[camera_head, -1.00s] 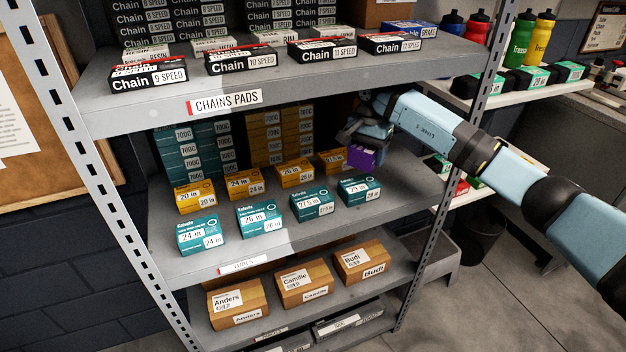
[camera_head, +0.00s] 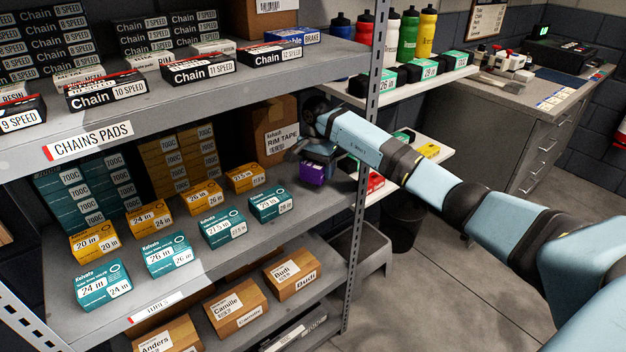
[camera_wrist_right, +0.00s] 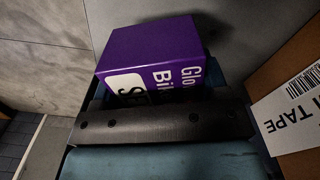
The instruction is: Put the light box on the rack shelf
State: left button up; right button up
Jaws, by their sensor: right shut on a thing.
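The light box is a small purple box (camera_head: 312,174) with white lettering, at the right end of the middle rack shelf (camera_head: 300,205). My right gripper (camera_head: 316,160) is shut on it, reaching in from the right under the upper shelf. In the right wrist view the purple box (camera_wrist_right: 155,55) stands out beyond the dark gripper bar (camera_wrist_right: 160,125). The box appears at or just above the shelf surface; I cannot tell whether it touches. The fingertips are mostly hidden. My left gripper does not show.
A brown rim tape carton (camera_head: 278,130) stands just behind and left of the gripper. Teal and orange tube boxes (camera_head: 270,203) fill the shelf to the left. The rack post (camera_head: 366,150) is close on the right. The upper shelf edge (camera_head: 200,105) hangs above.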

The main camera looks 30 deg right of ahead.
aim_at(317, 187)
notch_tip(317, 187, down, 3)
jog(key=shift+a, duration=0.1)
jog(key=shift+f, duration=0.45)
jog(key=shift+f, duration=0.1)
jog(key=o, duration=1)
jog(key=shift+c, duration=0.2)
